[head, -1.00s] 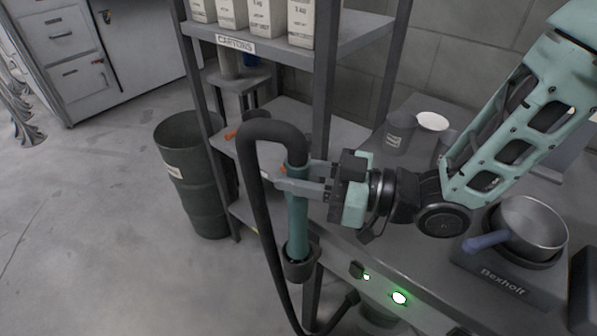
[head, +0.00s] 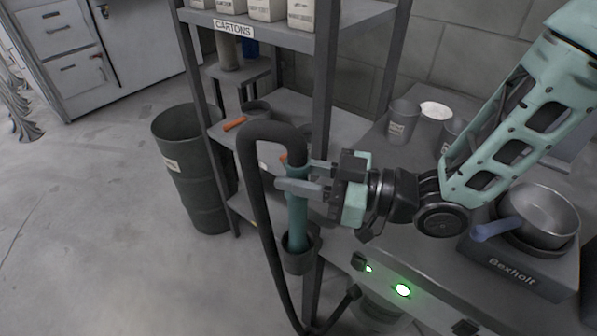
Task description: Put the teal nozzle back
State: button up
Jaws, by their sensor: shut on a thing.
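The teal nozzle (head: 297,218) stands nearly upright in the head view, with a thick black hose (head: 252,180) looping from its top down to a fitting at the counter's front. My gripper (head: 297,178) comes from the right and is shut on the upper part of the nozzle. The nozzle's lower end is inside the dark cup-shaped holder (head: 300,262) at the counter's edge. The holder's rim hides the tip, so how deep it sits cannot be told.
A shelf rack with cartons (head: 267,10) stands behind the nozzle. A dark bin (head: 190,170) is left of it. On the counter are a pan (head: 545,215) on a Bexholt scale-like unit (head: 520,268) and several cups. A green light (head: 402,290) glows on the counter's front.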

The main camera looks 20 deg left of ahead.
aim_at(298, 161)
jog(key=shift+f+b, duration=2.2)
jog(key=shift+f, duration=0.5)
jog(key=o, duration=1.2)
jog(key=shift+c, duration=0.2)
jog(key=shift+r, duration=0.15)
notch_tip(298, 161, up, 10)
jog(key=shift+f+p, duration=0.1)
jog(key=shift+p, duration=0.75)
